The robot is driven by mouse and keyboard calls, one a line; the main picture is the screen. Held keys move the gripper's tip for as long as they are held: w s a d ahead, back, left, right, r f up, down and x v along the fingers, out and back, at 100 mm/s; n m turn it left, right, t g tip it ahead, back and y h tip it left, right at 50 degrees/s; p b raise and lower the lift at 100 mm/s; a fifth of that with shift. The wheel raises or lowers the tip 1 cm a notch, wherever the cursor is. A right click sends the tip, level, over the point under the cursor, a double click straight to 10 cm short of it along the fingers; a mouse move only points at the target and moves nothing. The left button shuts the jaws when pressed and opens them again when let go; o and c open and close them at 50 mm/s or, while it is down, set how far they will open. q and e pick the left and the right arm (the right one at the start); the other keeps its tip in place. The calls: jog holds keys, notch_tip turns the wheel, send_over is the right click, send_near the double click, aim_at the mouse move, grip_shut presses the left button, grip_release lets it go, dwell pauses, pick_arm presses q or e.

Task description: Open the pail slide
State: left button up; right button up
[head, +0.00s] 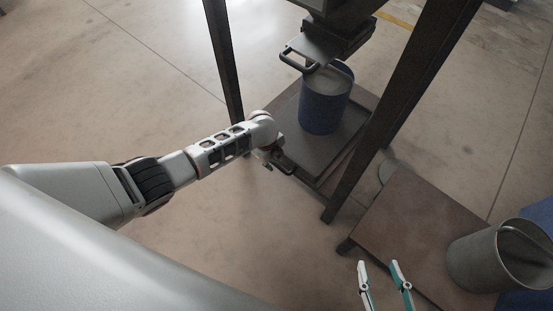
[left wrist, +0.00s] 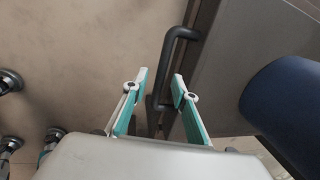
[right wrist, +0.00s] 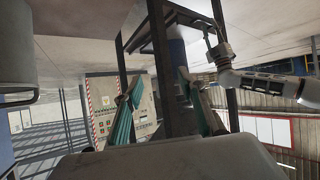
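A blue pail (head: 325,105) stands on a dark sliding tray (head: 307,157) low inside a dark frame. The tray's dark handle (head: 283,162) sticks out at its front, beside my left gripper (head: 268,162), which my own wrist mostly hides. In the left wrist view the handle (left wrist: 179,33) runs down between the fingers of my left gripper (left wrist: 160,80). These fingers stand apart on either side of the handle, open; contact is hard to tell. The pail (left wrist: 290,110) shows at the right there. My right gripper (head: 380,265) is open and empty, away from the tray.
A hopper outlet with a second handle (head: 298,60) hangs above the pail. Dark frame legs (head: 392,110) stand on both sides. A grey metal bucket (head: 478,262) is on a brown low platform (head: 405,225) at the right. The floor left of the frame is clear.

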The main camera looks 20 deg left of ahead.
pick_arm(q)
jog(key=shift+w+f, duration=0.1)
jog(key=shift+f, duration=0.6)
jog(key=shift+w+r, duration=0.15)
pick_arm(e)
jog(key=shift+w+a+r, duration=0.2)
jog(key=shift+a+r, duration=0.1)
jog(key=shift+a, duration=0.05)
